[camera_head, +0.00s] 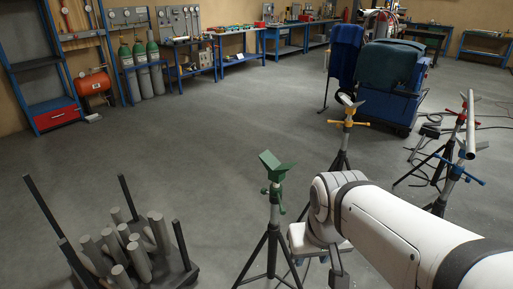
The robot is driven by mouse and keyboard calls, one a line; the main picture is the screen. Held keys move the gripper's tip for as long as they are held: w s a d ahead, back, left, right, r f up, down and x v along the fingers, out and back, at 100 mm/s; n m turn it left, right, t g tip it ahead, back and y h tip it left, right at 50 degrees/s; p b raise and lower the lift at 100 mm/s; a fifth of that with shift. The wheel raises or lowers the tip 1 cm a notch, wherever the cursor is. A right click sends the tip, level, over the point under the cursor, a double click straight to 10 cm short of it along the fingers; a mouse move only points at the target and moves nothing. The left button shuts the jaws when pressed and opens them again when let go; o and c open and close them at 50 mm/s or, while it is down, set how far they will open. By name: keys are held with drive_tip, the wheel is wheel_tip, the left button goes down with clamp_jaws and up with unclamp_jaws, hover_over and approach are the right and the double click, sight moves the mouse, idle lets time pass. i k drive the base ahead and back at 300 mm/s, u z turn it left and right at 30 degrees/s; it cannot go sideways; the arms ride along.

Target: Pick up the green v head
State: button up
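The green v head (275,166) sits on top of a slim stand with dark tripod legs, just left of my arm's end. It is V-shaped and green, and a green collar shows below it. My white arm reaches in from the lower right. Its end (308,243) hangs low beside the stand's pole, to the right of and below the v head. The fingers are small and partly hidden, so I cannot tell whether they are open or shut. The v head stands clear of my arm in the picture, and nothing grips it.
A dark rack with grey cylinders (138,256) stands at the lower left. A yellow-headed stand (347,124) is behind my arm. Stands with red (461,120) and blue parts and a pipe are at right, near floor cables. A blue cart (386,103) stands behind. The middle-left floor is clear.

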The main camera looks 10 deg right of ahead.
sight(271, 165)
drive_tip(key=z, duration=0.05)
drive_tip(key=i, duration=1)
drive_tip(key=u, duration=0.05)
